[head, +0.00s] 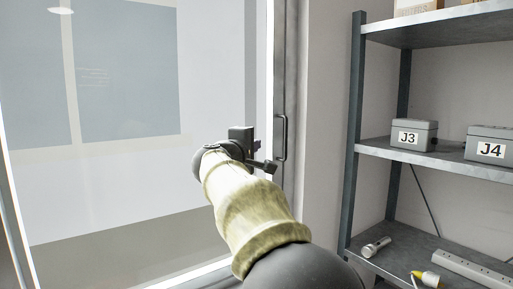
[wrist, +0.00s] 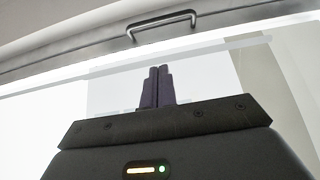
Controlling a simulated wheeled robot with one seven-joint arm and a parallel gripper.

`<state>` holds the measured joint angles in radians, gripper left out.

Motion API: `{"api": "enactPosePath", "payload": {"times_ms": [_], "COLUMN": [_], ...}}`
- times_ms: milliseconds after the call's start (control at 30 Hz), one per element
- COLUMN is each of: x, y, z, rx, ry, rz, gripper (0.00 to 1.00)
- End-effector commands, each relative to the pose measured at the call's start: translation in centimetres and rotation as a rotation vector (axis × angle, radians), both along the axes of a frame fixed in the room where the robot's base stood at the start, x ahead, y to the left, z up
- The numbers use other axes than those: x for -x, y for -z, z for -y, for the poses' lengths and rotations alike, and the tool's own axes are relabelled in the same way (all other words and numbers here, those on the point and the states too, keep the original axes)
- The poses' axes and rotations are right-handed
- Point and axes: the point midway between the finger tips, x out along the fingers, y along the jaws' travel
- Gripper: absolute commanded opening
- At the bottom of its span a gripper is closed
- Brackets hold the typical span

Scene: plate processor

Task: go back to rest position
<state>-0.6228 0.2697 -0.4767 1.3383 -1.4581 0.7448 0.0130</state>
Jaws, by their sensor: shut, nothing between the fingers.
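My gripper (wrist: 158,72) shows in the wrist view with its two dark fingers together and nothing between them. In the head view my arm reaches forward from the bottom middle, and its dark end (head: 240,140) is in front of a large glass door. The fingertips cannot be made out clearly in the head view. The gripper appears apart from the door handle (head: 281,138), which is just to the right of the arm's end. The handle also shows above the fingers in the wrist view (wrist: 162,20).
The glass door (head: 215,90) fills the left side and looks shut. A metal shelf (head: 440,160) at right holds grey boxes marked J3 (head: 413,136) and J4 (head: 489,147). A flashlight (head: 376,246), a yellow-and-white object (head: 428,279) and a power strip (head: 475,270) lie on its lower board.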

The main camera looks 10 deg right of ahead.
Motion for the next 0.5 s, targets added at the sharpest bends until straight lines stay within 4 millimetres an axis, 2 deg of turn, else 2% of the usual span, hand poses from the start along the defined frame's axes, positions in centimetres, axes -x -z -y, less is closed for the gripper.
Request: {"api": "enactPosePath", "payload": {"times_ms": [167, 267, 367, 500], "x": [0.0, 0.1, 0.9, 3.7], "y": [0.8, 3.5, 8.0, 15.7], "z": [0.6, 1.7, 3.0, 4.2], "rx": [-0.021, -0.090, -0.215, -0.444], "ry": [0.004, 0.007, 0.012, 0.040], "rz": [-0.019, -0.078, -0.173, -0.321], "gripper": [0.00, 0.00, 0.00, 0.00]}}
